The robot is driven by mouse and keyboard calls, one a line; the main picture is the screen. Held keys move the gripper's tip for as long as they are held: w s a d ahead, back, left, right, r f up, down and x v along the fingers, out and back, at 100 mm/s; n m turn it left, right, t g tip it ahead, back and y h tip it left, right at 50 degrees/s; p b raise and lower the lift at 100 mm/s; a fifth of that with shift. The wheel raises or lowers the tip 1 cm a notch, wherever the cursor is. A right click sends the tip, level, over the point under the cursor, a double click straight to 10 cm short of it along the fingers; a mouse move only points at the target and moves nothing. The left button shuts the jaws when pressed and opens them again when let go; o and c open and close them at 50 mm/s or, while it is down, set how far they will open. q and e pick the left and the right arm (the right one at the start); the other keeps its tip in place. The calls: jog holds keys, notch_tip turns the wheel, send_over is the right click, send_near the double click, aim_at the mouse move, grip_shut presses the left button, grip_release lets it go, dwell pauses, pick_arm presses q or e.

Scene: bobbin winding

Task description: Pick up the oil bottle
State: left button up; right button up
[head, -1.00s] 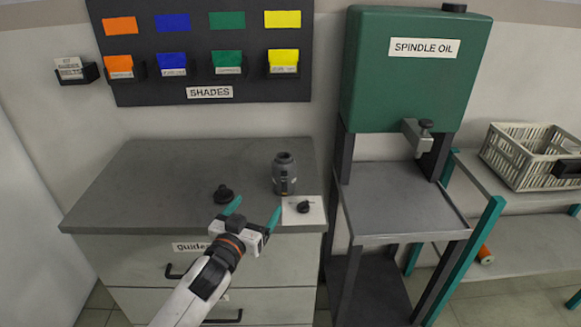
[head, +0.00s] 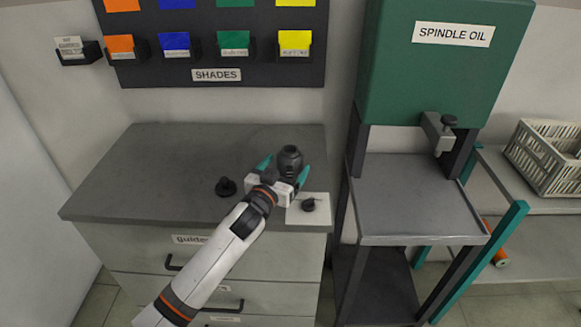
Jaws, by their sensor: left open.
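The oil bottle (head: 290,159) is a dark grey, open-necked bottle standing upright near the right end of the grey cabinet top (head: 160,165). My left gripper (head: 284,170) is open with its teal fingers on either side of the bottle. I cannot tell whether the fingers touch it. The gripper hides the bottle's lower part. A black cap-like piece (head: 226,187) stands on the cabinet top to the left of the gripper. My right gripper is not in view.
A white card (head: 308,213) with a small black part (head: 309,204) lies at the cabinet's front right. The green spindle oil tank (head: 440,65) with its tap (head: 440,132) stands right, above a grey shelf (head: 412,200). A crate (head: 548,158) is far right. The cabinet top's left is clear.

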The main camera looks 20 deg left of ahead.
pick_arm(q)
jog(key=w, duration=0.3)
jog(key=w+r+p, duration=0.1)
jog(key=shift+w+d, duration=0.15)
jog(key=shift+d, duration=0.15)
jog(key=shift+w+f, duration=0.1)
jog(key=shift+w, duration=0.15)
jog(key=shift+s, duration=0.1)
jog(key=shift+c, duration=0.5)
jog(key=c, duration=1.1)
